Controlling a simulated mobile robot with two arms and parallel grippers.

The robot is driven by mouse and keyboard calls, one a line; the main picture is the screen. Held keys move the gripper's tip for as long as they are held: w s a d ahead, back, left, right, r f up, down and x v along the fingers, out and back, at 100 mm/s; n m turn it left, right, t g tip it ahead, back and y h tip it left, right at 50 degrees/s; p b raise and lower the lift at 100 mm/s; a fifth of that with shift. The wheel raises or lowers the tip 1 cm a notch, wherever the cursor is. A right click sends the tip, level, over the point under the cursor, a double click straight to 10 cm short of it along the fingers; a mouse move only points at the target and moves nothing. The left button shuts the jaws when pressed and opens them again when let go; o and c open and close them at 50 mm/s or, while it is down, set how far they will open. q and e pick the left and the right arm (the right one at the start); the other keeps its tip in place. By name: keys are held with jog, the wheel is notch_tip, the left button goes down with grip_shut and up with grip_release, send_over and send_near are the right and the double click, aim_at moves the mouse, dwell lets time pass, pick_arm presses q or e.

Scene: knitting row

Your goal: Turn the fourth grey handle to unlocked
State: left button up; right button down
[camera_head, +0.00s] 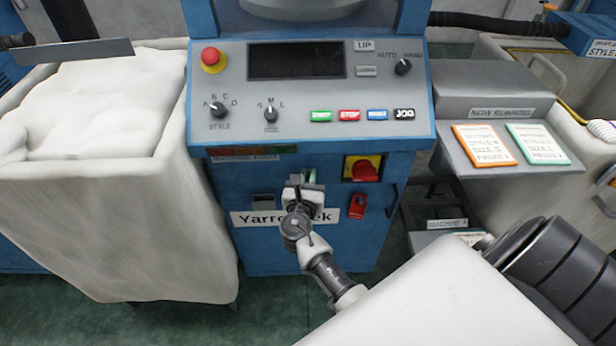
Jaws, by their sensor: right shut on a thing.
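My right gripper (304,190) is at the front of the blue knitting machine (270,255), below its control panel, shut on a small part there. The gripper covers most of this part, so its shape and its locked or unlocked position cannot be told. A pale greenish edge shows just above the fingers. A small grey fitting (263,200) sits to the left of the gripper on the same face. No row of grey handles can be made out. My left gripper is not in view.
A red-and-yellow switch (363,168) and a red fitting (357,206) are close on the gripper's right. The sloped control panel (230,125) overhangs above, with a red stop button (211,60). A full white bin (110,215) stands left; a grey stand (490,110) stands right.

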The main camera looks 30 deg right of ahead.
jog(key=shift+s+f+m, duration=0.1)
jog(key=shift+f+m, duration=0.05)
jog(key=shift+m, duration=0.15)
jog(key=m, duration=0.3)
jog(key=d+f+m+y, duration=0.1)
jog(key=m, duration=0.2)
jog(key=s+m+y+b, duration=0.1)
jog(key=m, duration=0.2)
jog(key=shift+d+f+m+g, duration=0.2)
jog(key=shift+d+m+g, duration=0.1)
jog(key=shift+m, duration=0.1)
jog(key=shift+d+f+m+t+y+b, duration=0.1)
jog(key=shift+f+m+t+y+b, duration=0.2)
jog(key=shift+m, duration=0.55)
jog(key=shift+a+f+m+g+y+b, duration=0.1)
jog(key=shift+m+y+b, duration=0.3)
jog(key=shift+m, duration=0.5)
jog(key=shift+d+f+m+t+y+b, duration=0.1)
jog(key=shift+f+m+t+y+b, duration=0.25)
jog(key=shift+m, duration=0.5)
jog(key=shift+r, duration=0.2)
